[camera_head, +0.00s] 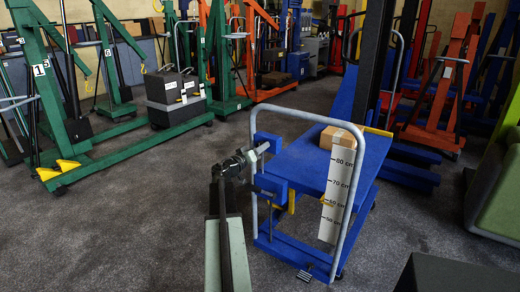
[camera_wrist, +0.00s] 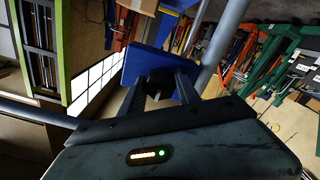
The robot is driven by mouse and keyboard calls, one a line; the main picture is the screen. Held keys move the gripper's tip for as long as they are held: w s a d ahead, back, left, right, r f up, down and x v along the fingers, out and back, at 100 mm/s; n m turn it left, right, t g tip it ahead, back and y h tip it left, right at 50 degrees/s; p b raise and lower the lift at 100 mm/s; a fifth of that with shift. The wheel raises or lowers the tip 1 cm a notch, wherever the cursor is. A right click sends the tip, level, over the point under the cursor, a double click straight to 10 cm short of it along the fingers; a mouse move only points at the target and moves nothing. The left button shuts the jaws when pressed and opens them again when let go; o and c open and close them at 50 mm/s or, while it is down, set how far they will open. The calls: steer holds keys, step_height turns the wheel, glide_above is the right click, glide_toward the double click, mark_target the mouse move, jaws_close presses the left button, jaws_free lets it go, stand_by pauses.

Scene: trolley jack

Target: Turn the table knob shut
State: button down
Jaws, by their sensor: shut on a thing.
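A blue trolley jack with a lift table (camera_head: 314,162) stands right of centre in the head view, with a grey tube handle frame (camera_head: 252,125) at its near side. My gripper (camera_head: 250,156) reaches to the left side of this frame, beside the blue bracket. In the wrist view the two fingers of my gripper (camera_wrist: 161,92) are shut on a dark knob (camera_wrist: 160,78), in front of a blue panel. The knob is mostly hidden between the fingers, and its turn angle cannot be told.
A cardboard box (camera_head: 338,137) sits on the table above a white height scale (camera_head: 337,195) marked in cm. Green lifts (camera_head: 105,150) stand at left, orange ones (camera_head: 440,105) at right. A green seat (camera_head: 498,190) is at the right edge.

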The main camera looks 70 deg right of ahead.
steer(key=c, duration=0.9)
jaws_free()
steer(key=v, duration=0.8)
steer(key=shift+d, duration=0.1)
